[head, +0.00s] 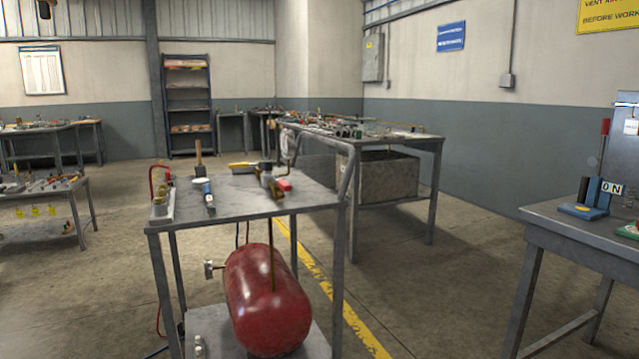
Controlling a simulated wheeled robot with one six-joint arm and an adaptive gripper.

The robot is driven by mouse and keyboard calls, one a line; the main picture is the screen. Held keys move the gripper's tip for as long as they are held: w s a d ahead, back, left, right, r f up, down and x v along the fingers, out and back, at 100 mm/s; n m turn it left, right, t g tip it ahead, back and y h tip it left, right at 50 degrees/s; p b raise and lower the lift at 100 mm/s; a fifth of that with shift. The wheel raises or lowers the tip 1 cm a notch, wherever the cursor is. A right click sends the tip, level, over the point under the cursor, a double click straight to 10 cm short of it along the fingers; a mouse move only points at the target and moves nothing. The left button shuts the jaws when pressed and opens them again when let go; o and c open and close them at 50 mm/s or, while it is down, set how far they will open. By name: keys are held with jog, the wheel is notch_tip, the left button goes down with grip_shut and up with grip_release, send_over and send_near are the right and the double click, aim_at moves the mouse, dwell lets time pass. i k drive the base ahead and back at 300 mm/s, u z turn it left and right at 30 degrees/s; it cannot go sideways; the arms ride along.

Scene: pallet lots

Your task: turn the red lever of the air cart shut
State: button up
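The air cart (250,205) stands in front of me, a grey metal cart with a round red tank (268,300) on its lower shelf. On its top, toward the right, a small fitting (268,180) has a short red part (284,185) beside it. This may be the red lever, but it is too small to tell its position. A yellow-handled piece (242,166) lies just left of the fitting. A red hose (153,180) loops up at the top's left end. My gripper is not in view.
A grey bench (540,218) at the right holds a blue stand and an upright red-tipped lever (604,128). A cluttered workbench (425,139) stands behind the cart. A low table (45,190) is at the left. The floor between the cart and the right bench is clear.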

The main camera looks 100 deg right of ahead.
aim_at(285, 186)
jog(key=z, duration=3.05)
jog(key=k, duration=0.35)
jog(key=z, duration=0.6)
jog(key=i, duration=1)
jog(key=u, duration=0.5)
